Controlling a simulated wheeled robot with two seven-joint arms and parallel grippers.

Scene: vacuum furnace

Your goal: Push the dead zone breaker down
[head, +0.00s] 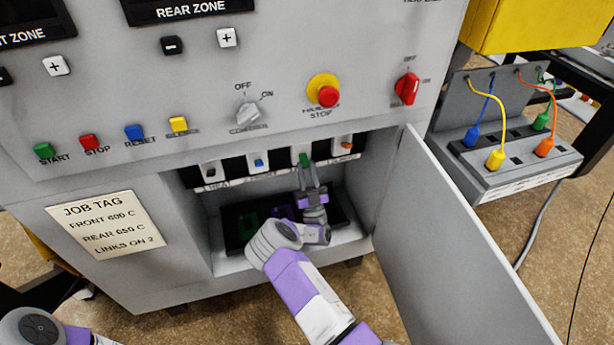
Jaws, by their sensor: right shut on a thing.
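A row of breakers sits in the open lower compartment of the grey cabinet. My right gripper (307,167) reaches up into the compartment and is shut on the green breaker's lever. Its fingers hide part of that breaker and its label, so I cannot tell its exact position. Only part of my left arm shows at the bottom left; its gripper is out of view.
The open grey door (455,245) stands close to the right of my right arm. A dark tray (237,243) lies on the compartment floor. Above are the red emergency stop (328,96) and a red rotary switch (407,88). A plug panel (510,165) with coloured cables is at right.

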